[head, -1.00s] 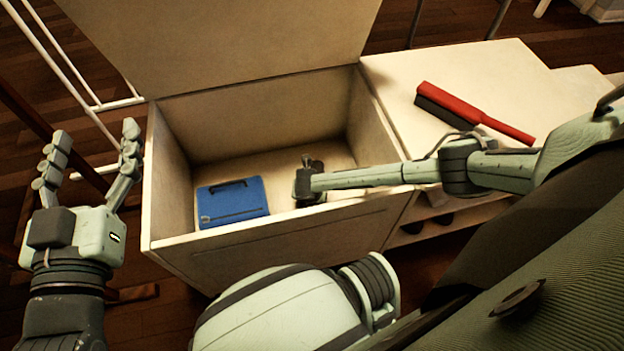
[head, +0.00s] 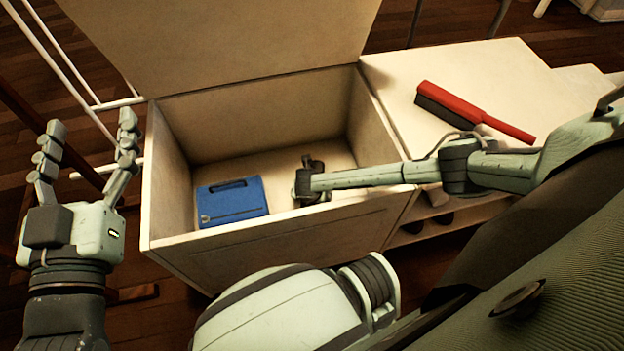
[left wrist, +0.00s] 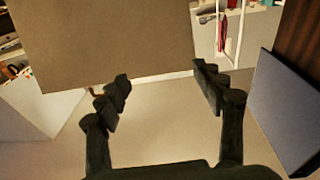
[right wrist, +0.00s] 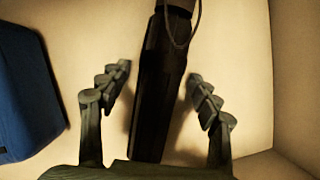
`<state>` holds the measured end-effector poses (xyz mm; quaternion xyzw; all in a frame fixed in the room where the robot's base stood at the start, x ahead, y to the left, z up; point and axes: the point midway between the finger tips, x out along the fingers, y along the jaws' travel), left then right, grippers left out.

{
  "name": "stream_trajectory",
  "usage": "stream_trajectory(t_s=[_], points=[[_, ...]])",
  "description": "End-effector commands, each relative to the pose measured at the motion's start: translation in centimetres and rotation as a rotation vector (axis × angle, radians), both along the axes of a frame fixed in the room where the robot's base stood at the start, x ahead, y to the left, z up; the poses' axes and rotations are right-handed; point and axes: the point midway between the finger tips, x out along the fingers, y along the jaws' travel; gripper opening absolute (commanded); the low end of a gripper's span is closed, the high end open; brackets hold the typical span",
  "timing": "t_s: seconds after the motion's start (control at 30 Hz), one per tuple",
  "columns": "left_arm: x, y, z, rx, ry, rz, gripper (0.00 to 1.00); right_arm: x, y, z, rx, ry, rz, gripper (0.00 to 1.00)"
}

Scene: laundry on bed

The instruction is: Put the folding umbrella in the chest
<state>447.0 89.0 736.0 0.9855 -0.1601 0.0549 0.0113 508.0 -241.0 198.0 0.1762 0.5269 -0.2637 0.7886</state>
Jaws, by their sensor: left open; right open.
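The black folding umbrella (right wrist: 163,85), with a cord loop at its top end, shows in the right wrist view against the pale chest floor. My right gripper (right wrist: 164,85) is open, with a finger on each side of the umbrella and a gap to each. In the head view my right arm reaches into the open chest (head: 270,240), and the gripper mostly hides the umbrella there. The chest lid (head: 215,40) stands raised at the back. My left gripper (head: 90,135) is open and empty, left of the chest; its fingers also show in the left wrist view (left wrist: 165,90).
A blue case (head: 232,200) lies in the left part of the chest; it also shows in the right wrist view (right wrist: 25,95). A red brush (head: 475,112) lies on the white surface right of the chest. A white rack (head: 70,65) stands at the left.

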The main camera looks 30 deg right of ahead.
Motion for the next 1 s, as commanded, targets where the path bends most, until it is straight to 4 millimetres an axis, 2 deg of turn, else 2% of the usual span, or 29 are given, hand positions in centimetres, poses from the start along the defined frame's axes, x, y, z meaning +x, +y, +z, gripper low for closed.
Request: stream_trajectory(t_s=[0.17, 0.27, 0.47, 0.7, 0.83, 1.0], points=[[0.1, 0.0, -0.2, 0.006, 0.018, 0.001, 0.68, 0.0, 0.0, 0.2, 0.0, 0.0, 0.0, 0.63], [0.3, 0.6, -1.9, 0.037, 0.089, 0.017, 0.68, 0.0, 0.0, 0.6, 0.0, 0.0, 0.0, 0.63], [0.3, 2.7, -5.8, 0.126, 0.269, 0.056, 0.68, -0.8, 0.7, 3.2, 0.001, -0.001, 0.002, 0.63], [-0.9, 5.9, -10.6, 0.226, 0.505, 0.111, 0.68, -2.1, 1.6, 6.9, 0.001, -0.001, 0.002, 0.63], [-1.9, 7.5, -12.6, 0.267, 0.613, 0.138, 0.68, -2.7, 2.1, 8.8, 0.0, 0.0, 0.001, 0.63], [-3.0, 8.9, -14.3, 0.301, 0.705, 0.162, 0.68, -3.4, 2.6, 10.7, 0.001, -0.001, 0.0, 0.63]])
